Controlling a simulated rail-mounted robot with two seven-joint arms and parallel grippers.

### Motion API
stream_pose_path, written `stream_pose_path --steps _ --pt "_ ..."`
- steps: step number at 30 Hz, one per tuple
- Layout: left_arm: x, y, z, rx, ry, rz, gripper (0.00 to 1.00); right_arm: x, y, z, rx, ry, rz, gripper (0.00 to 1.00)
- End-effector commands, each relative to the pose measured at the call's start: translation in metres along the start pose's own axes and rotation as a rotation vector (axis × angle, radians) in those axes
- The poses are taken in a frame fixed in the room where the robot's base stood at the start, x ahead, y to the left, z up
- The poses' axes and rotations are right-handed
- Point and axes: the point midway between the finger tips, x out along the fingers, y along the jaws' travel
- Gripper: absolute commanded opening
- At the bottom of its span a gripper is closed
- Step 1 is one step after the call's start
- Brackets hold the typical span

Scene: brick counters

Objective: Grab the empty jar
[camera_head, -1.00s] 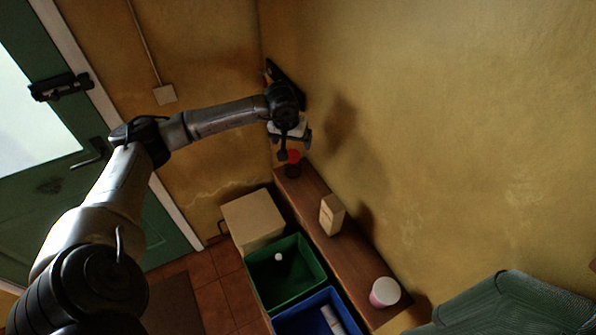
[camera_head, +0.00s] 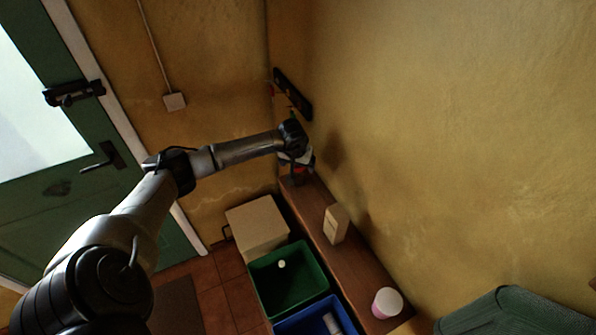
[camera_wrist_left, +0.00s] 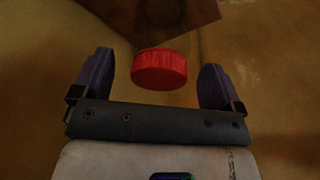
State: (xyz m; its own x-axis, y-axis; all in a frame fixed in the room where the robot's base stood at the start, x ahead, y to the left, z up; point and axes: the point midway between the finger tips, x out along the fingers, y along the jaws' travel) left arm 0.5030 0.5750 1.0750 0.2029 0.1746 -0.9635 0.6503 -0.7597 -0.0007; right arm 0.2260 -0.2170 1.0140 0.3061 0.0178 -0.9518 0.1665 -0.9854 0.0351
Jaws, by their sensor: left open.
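In the left wrist view a red ridged lid (camera_wrist_left: 159,69) shows between the two fingers of my left gripper (camera_wrist_left: 158,82). The fingers stand apart on either side of the lid, with a gap on both sides. The jar body below the lid is hidden, so I cannot tell whether it is empty. In the head view my left gripper (camera_head: 297,172) is over the far end of the wooden counter (camera_head: 312,208), and it hides the jar there. My right gripper is not in view.
A beige carton (camera_head: 336,224) and a pink tub with a white lid (camera_head: 387,303) stand on the counter. Below are a green bin (camera_head: 318,284), a blue bin (camera_head: 292,325) and a tan box (camera_head: 257,226). The yellow wall (camera_head: 440,130) runs close behind the counter.

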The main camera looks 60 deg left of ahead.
Motion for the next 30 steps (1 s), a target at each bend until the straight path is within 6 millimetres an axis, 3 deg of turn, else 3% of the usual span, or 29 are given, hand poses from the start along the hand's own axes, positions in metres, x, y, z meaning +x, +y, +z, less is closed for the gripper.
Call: stream_pose_path --steps 7,17,30 --pt "0.026 0.001 0.000 -0.002 -0.001 0.001 0.92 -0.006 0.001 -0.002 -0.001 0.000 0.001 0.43" --pt "0.030 0.000 0.000 0.000 0.000 0.000 0.91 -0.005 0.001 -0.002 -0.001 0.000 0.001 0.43" --pt "0.030 0.000 0.000 0.000 0.000 0.000 0.49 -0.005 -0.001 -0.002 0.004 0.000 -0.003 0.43"
